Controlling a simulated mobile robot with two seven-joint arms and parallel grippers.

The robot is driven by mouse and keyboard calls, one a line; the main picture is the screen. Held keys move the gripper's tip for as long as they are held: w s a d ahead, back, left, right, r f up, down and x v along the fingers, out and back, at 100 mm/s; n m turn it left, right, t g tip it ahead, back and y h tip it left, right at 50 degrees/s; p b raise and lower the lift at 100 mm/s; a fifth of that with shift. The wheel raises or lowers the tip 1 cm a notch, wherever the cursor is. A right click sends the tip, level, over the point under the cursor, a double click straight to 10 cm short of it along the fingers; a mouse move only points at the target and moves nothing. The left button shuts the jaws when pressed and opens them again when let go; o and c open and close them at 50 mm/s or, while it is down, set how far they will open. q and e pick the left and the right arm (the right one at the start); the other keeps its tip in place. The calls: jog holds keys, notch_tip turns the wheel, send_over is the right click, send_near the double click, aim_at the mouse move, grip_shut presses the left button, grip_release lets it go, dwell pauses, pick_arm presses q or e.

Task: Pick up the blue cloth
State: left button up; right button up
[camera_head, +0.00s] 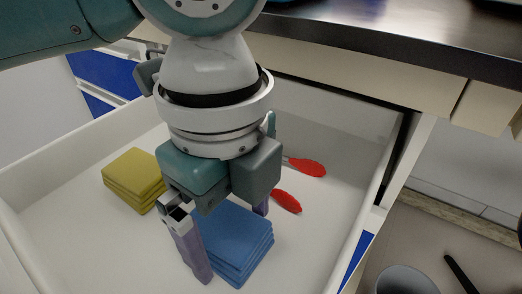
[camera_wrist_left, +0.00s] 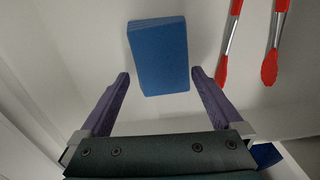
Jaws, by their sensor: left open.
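The blue cloth (camera_head: 236,243) is a folded, layered stack lying on the floor of an open white drawer. In the head view my left gripper (camera_head: 230,240) is above it, pointing down, and hides part of it. In the left wrist view the blue cloth (camera_wrist_left: 160,58) lies ahead of the two purple fingers of my left gripper (camera_wrist_left: 160,77), roughly centred between them. The fingers are spread wide and nothing is held. I cannot tell the exact height of the fingertips over the cloth. My right gripper is not in view.
The white drawer (camera_head: 40,187) has raised walls. A folded yellow cloth stack (camera_head: 134,180) lies left of the blue one. Red-tipped utensils (camera_head: 305,167) lie to the right, also seen in the wrist view (camera_wrist_left: 270,68). A dark countertop (camera_head: 400,40) overhangs the drawer's back.

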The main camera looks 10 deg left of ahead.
aim_at(235, 234)
pick_arm(q)
jog(key=shift+r, duration=0.1)
jog(key=shift+c, duration=0.2)
jog(key=c, duration=1.1)
jog(key=shift+r+p, duration=4.65)
jog(key=shift+r, duration=5.35)
